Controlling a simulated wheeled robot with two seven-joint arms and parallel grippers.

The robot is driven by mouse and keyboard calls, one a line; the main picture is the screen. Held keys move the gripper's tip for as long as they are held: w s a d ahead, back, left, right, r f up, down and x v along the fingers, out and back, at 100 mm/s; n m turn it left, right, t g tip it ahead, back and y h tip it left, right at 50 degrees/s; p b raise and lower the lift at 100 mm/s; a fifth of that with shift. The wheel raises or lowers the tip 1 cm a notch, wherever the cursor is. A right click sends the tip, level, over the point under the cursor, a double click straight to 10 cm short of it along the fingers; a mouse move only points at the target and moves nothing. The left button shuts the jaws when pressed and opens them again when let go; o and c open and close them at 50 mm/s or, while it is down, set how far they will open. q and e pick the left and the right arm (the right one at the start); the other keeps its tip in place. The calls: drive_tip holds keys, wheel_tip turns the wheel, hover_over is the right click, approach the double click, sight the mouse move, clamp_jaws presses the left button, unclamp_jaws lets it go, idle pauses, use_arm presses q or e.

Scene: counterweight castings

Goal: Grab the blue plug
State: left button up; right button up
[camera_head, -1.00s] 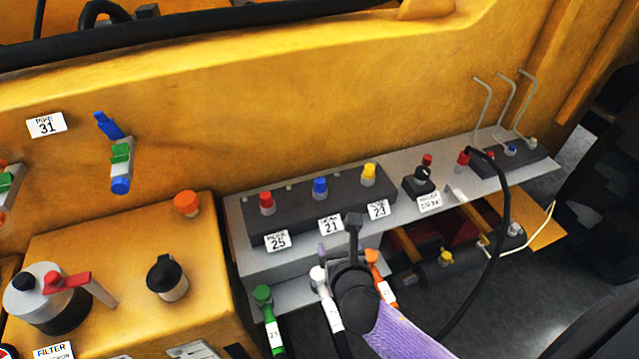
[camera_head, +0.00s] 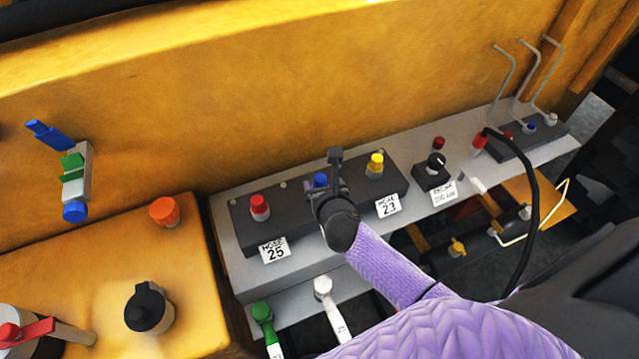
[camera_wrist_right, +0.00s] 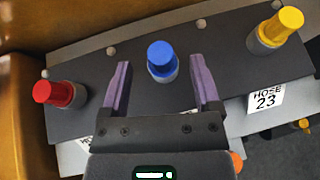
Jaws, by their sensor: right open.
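The blue plug (camera_head: 320,180) stands on a dark block (camera_head: 241,222) between a red plug (camera_head: 260,207) and a yellow plug (camera_head: 375,165). In the right wrist view the blue plug (camera_wrist_right: 162,60) lies between and slightly beyond the open fingers of my right gripper (camera_wrist_right: 162,85), with clear gaps on both sides. In the head view my right gripper (camera_head: 332,178) is over the block and partly covers the blue plug. My left gripper is not in view.
The red plug (camera_wrist_right: 58,94) and yellow plug (camera_wrist_right: 276,28) flank the gripper. A black knob box (camera_head: 431,175) and a block with bent levers (camera_head: 505,140) stand to the right on the grey shelf (camera_head: 225,235). Green (camera_head: 263,315) and white (camera_head: 325,290) hose ends are below.

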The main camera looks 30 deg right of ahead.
sight(321, 181)
drive_tip(key=b+x, duration=0.1)
drive_tip(key=x, duration=0.3)
drive_tip(key=shift+s+f, duration=0.15)
clamp_jaws()
